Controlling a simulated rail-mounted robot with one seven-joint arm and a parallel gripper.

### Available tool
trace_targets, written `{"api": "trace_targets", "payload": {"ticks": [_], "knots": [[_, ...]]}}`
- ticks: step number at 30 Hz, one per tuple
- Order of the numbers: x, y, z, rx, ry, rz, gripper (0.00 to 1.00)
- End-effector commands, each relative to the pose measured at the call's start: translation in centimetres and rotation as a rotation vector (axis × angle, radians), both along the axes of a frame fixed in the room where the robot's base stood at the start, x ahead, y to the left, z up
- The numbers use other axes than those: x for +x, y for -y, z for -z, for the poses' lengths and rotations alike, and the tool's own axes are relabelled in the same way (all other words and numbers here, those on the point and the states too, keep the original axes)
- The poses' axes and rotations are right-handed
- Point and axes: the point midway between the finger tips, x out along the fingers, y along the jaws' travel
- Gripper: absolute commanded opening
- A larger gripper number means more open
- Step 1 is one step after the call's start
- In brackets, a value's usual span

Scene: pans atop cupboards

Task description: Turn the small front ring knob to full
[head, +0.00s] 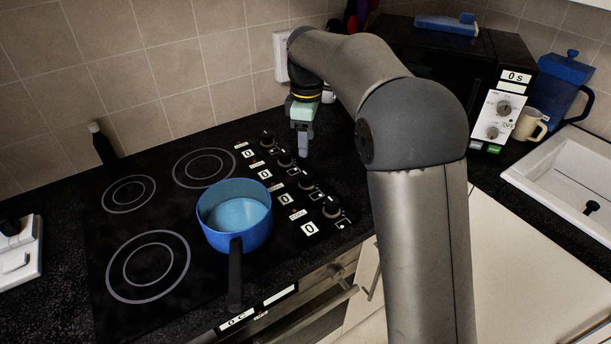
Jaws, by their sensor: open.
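The black hob (113,232) has a row of knobs along its right side: a back knob (267,141), a second (285,160), a third (306,184) and a front knob (331,209). Small ring symbols beside them are too small to read, so I cannot tell which serves the small front ring. The labels beside the knobs read 0. My gripper (303,152) is open and points down just right of the two back knobs, seemingly above them and apart. Its fingers overlap in this view. A blue pan (236,208) stands on the front right part of the hob, hiding the ring there.
The pan's dark handle (235,275) points to the hob's front edge. A microwave (450,60), a blue jug (562,85) and a cream mug (530,124) stand at the right, near a white sink (565,165). A dark bottle (102,145) stands behind the hob.

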Motion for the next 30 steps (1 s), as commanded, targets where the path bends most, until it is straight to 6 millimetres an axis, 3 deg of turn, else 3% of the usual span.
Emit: {"api": "trace_targets", "payload": {"ticks": [9,15,21,30], "knots": [[-0.1,0.0,7.0,-0.002,-0.002,0.001,0.55],[-0.1,0.0,10.2,-0.001,-0.001,0.002,0.55],[0.0,0.0,11.7,0.0,0.002,0.002,0.55],[0.0,0.0,11.8,0.0,0.002,0.002,0.52]]}}
